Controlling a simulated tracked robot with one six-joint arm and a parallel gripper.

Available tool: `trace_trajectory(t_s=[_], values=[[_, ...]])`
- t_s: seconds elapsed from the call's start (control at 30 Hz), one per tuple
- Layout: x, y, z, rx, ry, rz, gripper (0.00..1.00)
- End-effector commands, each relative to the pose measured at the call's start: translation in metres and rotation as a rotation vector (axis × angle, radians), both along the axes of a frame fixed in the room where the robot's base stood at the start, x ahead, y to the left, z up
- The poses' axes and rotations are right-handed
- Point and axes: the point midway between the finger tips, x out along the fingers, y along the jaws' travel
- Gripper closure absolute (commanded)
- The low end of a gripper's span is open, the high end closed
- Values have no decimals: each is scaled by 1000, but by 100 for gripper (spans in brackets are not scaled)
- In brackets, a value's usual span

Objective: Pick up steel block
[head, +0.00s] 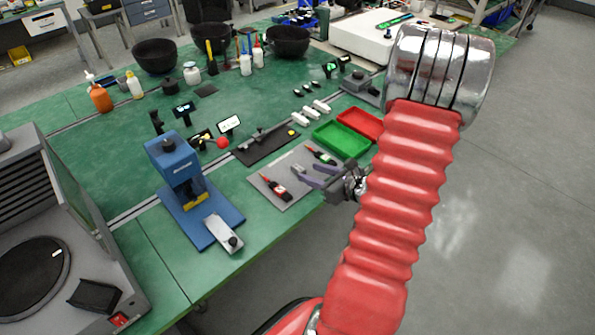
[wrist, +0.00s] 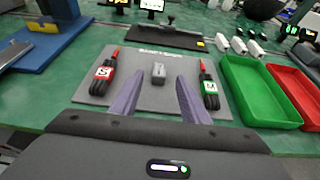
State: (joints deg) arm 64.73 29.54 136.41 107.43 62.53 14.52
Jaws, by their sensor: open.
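The steel block (wrist: 158,73) is a small grey block on a grey mat (wrist: 150,55) in the wrist view. It lies between two black-and-red items, one labelled S (wrist: 103,74) at left and one labelled M (wrist: 209,88) at right. My gripper (wrist: 160,84) is open and empty. Its two purple fingers point toward the block, one on each side of it in the picture, and do not visibly touch it. In the head view my gripper (head: 305,175) is over the mat's right side, near the bench edge. The block cannot be clearly made out there.
A green tray (wrist: 232,70) and a red tray (wrist: 285,75) stand right of the mat. A blue press (head: 182,170) stands on its base at left in the head view. A dark plate with a tool (wrist: 150,36) lies behind the mat.

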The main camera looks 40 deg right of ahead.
Motion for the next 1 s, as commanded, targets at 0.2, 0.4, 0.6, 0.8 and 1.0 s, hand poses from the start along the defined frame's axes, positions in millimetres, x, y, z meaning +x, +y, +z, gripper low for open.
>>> trace_trajectory(t_s=[0.2,0.4,0.6,0.8,1.0], values=[[3,1,-1,1,0,2,59],[22,3,-8,1,-1,4,59],[43,3,-17,0,0,2,59],[48,2,-20,1,0,-1,59],[48,2,-19,1,0,-1,59]])
